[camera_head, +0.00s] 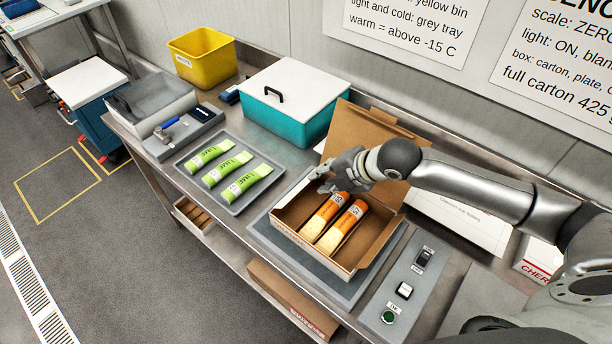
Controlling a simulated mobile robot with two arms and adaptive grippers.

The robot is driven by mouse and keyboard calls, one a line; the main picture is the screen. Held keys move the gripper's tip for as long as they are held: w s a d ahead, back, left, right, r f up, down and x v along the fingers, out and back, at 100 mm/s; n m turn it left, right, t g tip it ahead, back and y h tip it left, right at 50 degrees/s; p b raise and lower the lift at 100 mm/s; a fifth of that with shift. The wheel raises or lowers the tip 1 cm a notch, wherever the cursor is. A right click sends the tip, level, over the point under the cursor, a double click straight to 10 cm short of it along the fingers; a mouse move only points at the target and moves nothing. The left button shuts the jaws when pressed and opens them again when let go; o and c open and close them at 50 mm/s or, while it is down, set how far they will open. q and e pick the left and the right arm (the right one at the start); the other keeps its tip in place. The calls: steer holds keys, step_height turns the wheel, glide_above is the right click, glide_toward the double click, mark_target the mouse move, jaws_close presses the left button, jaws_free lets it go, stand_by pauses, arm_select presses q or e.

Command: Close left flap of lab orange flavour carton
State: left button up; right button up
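The open carton (287,225) stands on a grey plate on the bench, with its brown lid (358,132) raised at the back. Two orange-labelled lollies (328,217) lie side by side inside. The left flap is hard to make out; a pale strip of card shows at the carton's left edge beside my gripper. My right gripper (323,181) is over the carton's back left part, with its fingertips close to that edge. I cannot tell whether it touches the card or how far its fingers are apart. My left gripper is out of view.
A grey tray (188,169) with three green lime lollies lies left of the carton. A teal box with white lid (297,97) stands behind, with a yellow bin (203,57) farther left. A switch panel (405,289) is right of the carton.

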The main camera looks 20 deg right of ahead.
mark_target(301, 185)
steer(key=p+x, duration=0.2)
steer(key=x, duration=0.6)
steer(key=shift+r, duration=0.1)
steer(key=shift+w+a+f, duration=0.15)
steer(key=shift+a+f, duration=0.2)
steer(key=shift+f, duration=0.05)
steer(key=shift+w+f, duration=0.15)
steer(key=shift+f, duration=0.05)
steer(key=shift+d, duration=0.1)
